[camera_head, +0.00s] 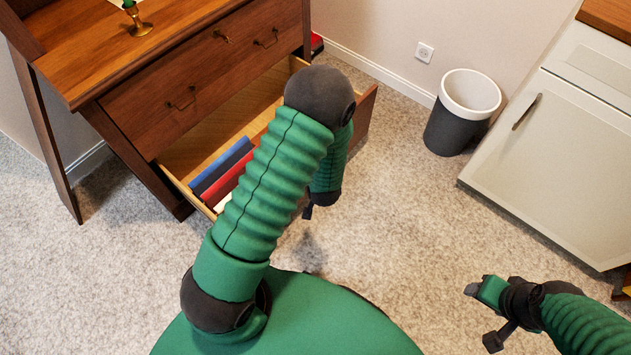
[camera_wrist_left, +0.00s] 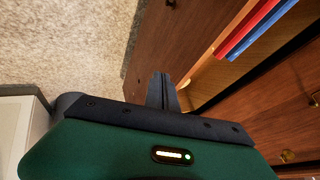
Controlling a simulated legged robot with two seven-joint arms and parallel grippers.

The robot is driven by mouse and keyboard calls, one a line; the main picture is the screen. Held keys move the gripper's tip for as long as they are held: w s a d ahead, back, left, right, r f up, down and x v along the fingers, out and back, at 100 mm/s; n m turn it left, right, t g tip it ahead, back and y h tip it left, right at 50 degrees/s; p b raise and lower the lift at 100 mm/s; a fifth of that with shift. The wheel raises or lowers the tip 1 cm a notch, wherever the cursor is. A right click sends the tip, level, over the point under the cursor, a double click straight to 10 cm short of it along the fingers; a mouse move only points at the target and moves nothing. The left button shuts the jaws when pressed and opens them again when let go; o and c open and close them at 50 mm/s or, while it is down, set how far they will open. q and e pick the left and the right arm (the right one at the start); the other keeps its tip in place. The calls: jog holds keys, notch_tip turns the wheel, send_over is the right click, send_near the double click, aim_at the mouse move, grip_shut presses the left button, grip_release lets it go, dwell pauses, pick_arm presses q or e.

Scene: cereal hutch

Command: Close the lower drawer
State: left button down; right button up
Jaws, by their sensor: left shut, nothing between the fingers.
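The lower drawer (camera_head: 365,118) of the brown wooden hutch (camera_head: 150,112) is pulled well out in the head view. Its pale inside shows behind my left arm, which hides much of its front. In the left wrist view the drawer front (camera_wrist_left: 190,40) is a dark brown panel, with the open inside to its right. My left gripper (camera_wrist_left: 162,88) is shut and empty, its fingertips against the view of the drawer front; I cannot tell whether they touch it. My right gripper (camera_head: 472,289) is at the lower right, far from the drawer; its jaw state is unclear.
Blue and red book-like items (camera_head: 225,172) lie in the drawer. The drawer above it (camera_head: 215,68) is shut. A brass candle holder (camera_head: 139,22) stands on the hutch. A dark bin with a white rim (camera_head: 455,130) and a pale cabinet (camera_head: 550,140) stand to the right. Carpet between is clear.

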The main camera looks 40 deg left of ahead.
pick_arm(q)
jog(key=w+a+f+b, duration=0.2)
jog(key=a+f+b, duration=0.1)
jog(key=a, duration=0.3)
jog(key=shift+f, duration=0.4)
pick_arm(e)
jog(key=x, duration=0.2)
jog(key=s+x, duration=0.1)
jog(key=x, duration=0.1)
jog(key=shift+f, duration=0.25)
pick_arm(q)
jog(key=shift+w+a, duration=0.1)
jog(key=shift+a, duration=0.05)
